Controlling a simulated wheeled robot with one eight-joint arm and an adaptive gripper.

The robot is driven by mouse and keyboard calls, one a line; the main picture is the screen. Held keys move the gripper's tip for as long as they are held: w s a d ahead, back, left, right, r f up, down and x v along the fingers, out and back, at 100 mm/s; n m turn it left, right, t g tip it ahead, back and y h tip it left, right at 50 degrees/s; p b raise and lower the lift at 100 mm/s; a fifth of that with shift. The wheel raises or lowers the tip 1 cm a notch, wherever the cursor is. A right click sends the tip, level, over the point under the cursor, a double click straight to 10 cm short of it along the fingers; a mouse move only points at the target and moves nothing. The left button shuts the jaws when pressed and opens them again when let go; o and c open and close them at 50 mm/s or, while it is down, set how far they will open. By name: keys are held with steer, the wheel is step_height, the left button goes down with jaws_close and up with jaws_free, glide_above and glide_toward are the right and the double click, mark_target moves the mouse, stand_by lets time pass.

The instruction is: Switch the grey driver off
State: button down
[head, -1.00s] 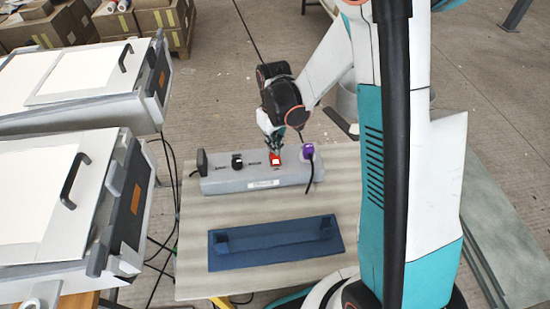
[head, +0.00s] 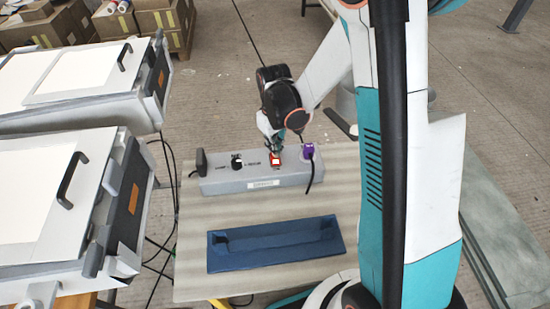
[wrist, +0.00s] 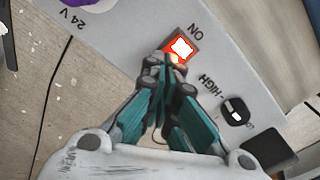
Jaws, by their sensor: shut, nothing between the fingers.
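The grey driver (head: 222,184) is a long grey box lying on the table. Its red switch (head: 276,160) glows white in the middle and sits toward the right of its top. In the wrist view the lit switch (wrist: 181,48) is beside the printed word ON. My gripper (head: 273,147) is shut and empty, with its fingertips at the switch. In the wrist view the fingertips (wrist: 173,62) overlap the switch's near edge; I cannot tell whether they press on it.
A black knob (head: 237,162) and a purple plug (head: 308,151) with a black cable flank the switch on the driver. A blue tray (head: 225,262) lies in front on the table (head: 195,285). White-topped moulds (head: 40,200) stand at left.

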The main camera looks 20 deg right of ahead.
steer(key=shift+f, duration=0.2)
steer(key=shift+r, duration=0.1)
steer(key=shift+r+p, duration=2.2)
steer(key=shift+r, duration=1.25)
steer(key=s+r+m+t, duration=0.1)
steer(key=s+r+t, duration=0.15)
steer(key=r, duration=0.45)
steer(key=s+r+m+t, duration=0.1)
steer(key=s+r, duration=0.3)
steer(key=r, duration=0.3)
steer(key=s+r+m+t, duration=0.1)
steer(key=s+r+t, duration=0.2)
steer(key=s, duration=0.9)
step_height(320, 180, up, 3)
steer(key=shift+m+t, duration=0.35)
steer(key=shift+m, duration=0.05)
